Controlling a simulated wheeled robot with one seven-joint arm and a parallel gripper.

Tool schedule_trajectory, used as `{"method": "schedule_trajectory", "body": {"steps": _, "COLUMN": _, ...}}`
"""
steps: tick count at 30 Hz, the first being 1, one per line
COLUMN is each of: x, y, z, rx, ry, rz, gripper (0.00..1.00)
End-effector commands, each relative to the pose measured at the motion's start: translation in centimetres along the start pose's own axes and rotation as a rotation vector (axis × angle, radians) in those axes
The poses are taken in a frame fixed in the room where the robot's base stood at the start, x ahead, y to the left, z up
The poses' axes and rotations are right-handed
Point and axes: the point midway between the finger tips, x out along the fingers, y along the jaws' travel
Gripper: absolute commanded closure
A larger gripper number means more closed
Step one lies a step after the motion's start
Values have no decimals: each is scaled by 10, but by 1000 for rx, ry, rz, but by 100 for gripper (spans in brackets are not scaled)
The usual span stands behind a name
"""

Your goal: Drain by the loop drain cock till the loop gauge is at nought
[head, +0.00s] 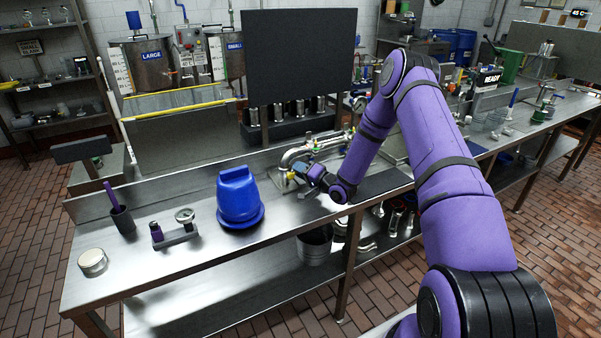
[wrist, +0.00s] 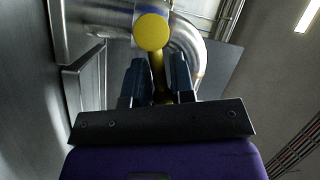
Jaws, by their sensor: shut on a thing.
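My gripper (head: 299,172) is at the silver pipework (head: 302,148) on the steel bench, reaching in from the right. In the wrist view its two dark fingers (wrist: 158,72) stand on either side of a yellow lever with a round yellow end (wrist: 151,32), and they are shut on it. Behind the lever a shiny curved pipe (wrist: 188,45) bends down to the right. The lever looks like the handle of a cock, but I see no label on it.
A blue bucket-like vessel (head: 238,196) stands on the bench left of my gripper. Further left are a small stand with a round knob (head: 185,217), a dark cup (head: 122,220) and a round tin (head: 92,262). A metal pail (head: 314,246) is on the lower shelf.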

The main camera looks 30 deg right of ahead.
Motion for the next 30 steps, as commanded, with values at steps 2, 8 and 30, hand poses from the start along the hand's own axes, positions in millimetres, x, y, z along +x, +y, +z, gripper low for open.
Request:
{"method": "schedule_trajectory", "body": {"steps": 2, "x": 0, "y": -4, "z": 0, "rx": -64, "ry": -14, "rz": 24, "gripper": 100}}
{"method": "schedule_trajectory", "body": {"steps": 8, "x": 1, "y": -7, "z": 0, "rx": -150, "ry": -32, "rz": 56, "gripper": 100}}
{"method": "schedule_trajectory", "body": {"steps": 30, "x": -6, "y": -7, "z": 0, "rx": -149, "ry": -32, "rz": 57, "gripper": 63}}
